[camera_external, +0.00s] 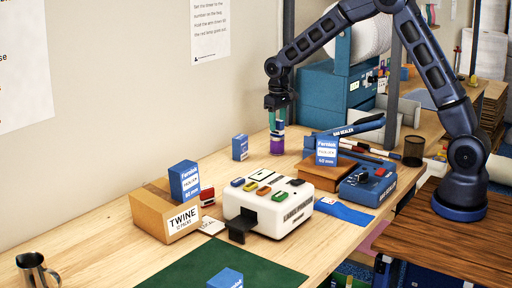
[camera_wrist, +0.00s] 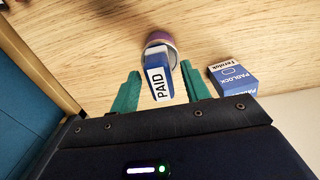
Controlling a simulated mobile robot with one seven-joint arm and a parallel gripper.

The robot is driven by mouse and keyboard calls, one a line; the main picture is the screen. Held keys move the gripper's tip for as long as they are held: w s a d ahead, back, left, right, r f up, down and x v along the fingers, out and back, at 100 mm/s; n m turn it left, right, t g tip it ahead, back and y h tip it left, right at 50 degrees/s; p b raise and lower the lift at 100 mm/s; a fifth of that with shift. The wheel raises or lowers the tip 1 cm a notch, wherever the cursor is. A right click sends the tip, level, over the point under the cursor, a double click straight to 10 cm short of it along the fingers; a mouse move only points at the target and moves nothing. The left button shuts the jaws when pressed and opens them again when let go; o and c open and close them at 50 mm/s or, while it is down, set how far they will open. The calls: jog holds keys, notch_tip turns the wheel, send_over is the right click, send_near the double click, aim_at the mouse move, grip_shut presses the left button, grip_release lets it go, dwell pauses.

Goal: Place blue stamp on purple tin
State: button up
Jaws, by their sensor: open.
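The purple tin (camera_external: 277,147) stands upright on the wooden table near the wall. The blue stamp (camera_external: 280,127) is right above it and appears to rest on its top. In the wrist view the stamp (camera_wrist: 158,75) shows its white "PAID" label, and the purple tin (camera_wrist: 160,40) is partly hidden behind it. My gripper (camera_external: 279,118) is over the tin, pointing down. Its green fingers (camera_wrist: 161,88) are open, one on each side of the stamp, with a visible gap on both sides.
A blue padlock box (camera_wrist: 234,78) stands close to the right finger in the wrist view. A blue machine (camera_external: 325,92) is behind my gripper. A wooden block with a blue box (camera_external: 326,150), a white device (camera_external: 268,207) and a twine carton (camera_external: 166,212) stand nearer the camera.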

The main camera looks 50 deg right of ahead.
aim_at(278, 120)
notch_tip(278, 120, up, 10)
jog(key=s+d+r+t, duration=0.1)
jog(key=s+d+r, duration=0.1)
jog(key=s+r, duration=0.75)
jog(key=s+d+r+t, duration=0.1)
jog(key=s+r, duration=0.4)
jog(key=s, duration=0.9)
jog(key=s+d+f+t, duration=0.1)
jog(key=s, duration=1)
jog(key=s+d+f+t, duration=0.1)
jog(key=s, duration=1.1)
jog(key=shift+s+f+t, duration=0.3)
jog(key=shift+f, duration=0.1)
jog(key=shift+o, duration=0.3)
